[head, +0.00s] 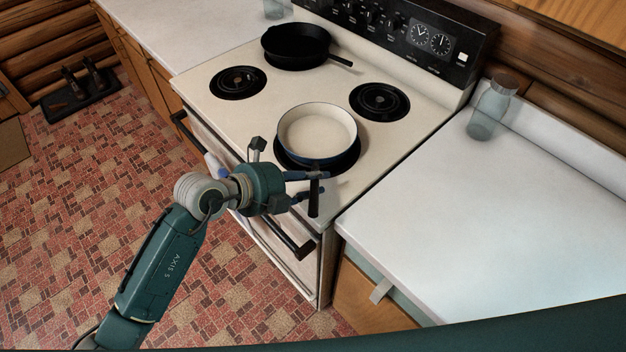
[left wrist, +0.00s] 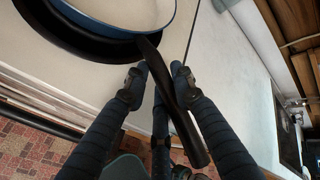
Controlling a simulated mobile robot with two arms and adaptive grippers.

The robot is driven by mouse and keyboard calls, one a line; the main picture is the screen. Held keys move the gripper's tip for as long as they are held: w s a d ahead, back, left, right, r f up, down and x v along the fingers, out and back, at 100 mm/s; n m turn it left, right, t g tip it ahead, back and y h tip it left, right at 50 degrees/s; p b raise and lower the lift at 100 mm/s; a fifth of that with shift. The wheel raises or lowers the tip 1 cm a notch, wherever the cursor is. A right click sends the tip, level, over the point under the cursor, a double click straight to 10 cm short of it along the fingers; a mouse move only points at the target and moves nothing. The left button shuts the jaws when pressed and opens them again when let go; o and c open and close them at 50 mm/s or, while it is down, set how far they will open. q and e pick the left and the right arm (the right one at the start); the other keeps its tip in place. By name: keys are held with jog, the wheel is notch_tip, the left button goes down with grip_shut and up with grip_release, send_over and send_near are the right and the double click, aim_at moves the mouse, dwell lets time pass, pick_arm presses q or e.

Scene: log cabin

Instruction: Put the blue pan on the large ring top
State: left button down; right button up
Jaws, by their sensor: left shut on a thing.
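The blue pan (head: 317,129), with a cream inside and a dark handle, is over the front right burner (head: 290,162) of the stove. It looks level and set a little toward the back of that burner; I cannot tell whether it touches it. My left gripper (head: 316,187) is shut on the pan's handle at the stove's front edge. In the left wrist view the handle (left wrist: 172,80) runs between the fingers (left wrist: 160,84), and the blue rim (left wrist: 112,30) shows above the black ring (left wrist: 62,32). My right gripper is out of view.
A black skillet (head: 296,46) stands on the back left burner. The front left burner (head: 237,82) and back right burner (head: 380,101) are bare. A glass jar (head: 492,107) stands on the right counter (head: 490,215), which is otherwise clear. The oven handle (head: 285,238) juts out in front.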

pick_arm(q)
jog(key=shift+f, duration=0.35)
jog(key=c, duration=1.5)
grip_release()
jog(key=shift+c, duration=0.2)
jog(key=shift+o, duration=0.5)
